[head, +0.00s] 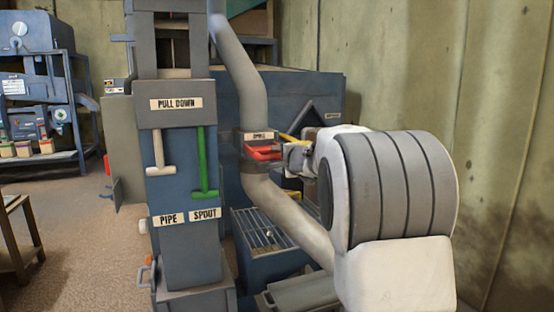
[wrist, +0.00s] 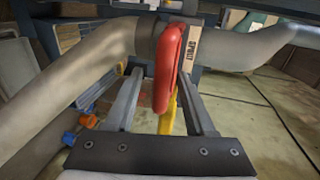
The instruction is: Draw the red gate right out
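The red gate (head: 264,152) sits in a dark housing on the grey pipe, under a small label plate. Its rounded red handle (wrist: 168,65) stands out toward me in the wrist view. My gripper (head: 287,153) is at the right side of the red gate in the head view. In the wrist view its two fingers (wrist: 162,85) lie on either side of the handle, with visible gaps, so it is open around the handle. The far end of the gate inside the housing is hidden.
A yellow bar (head: 289,138) is close behind my gripper. The grey pipe (head: 290,220) slopes down below the gate, above a blue grated bin (head: 262,236). A white T-handle (head: 157,155) and a green one (head: 202,165) hang on the column at left.

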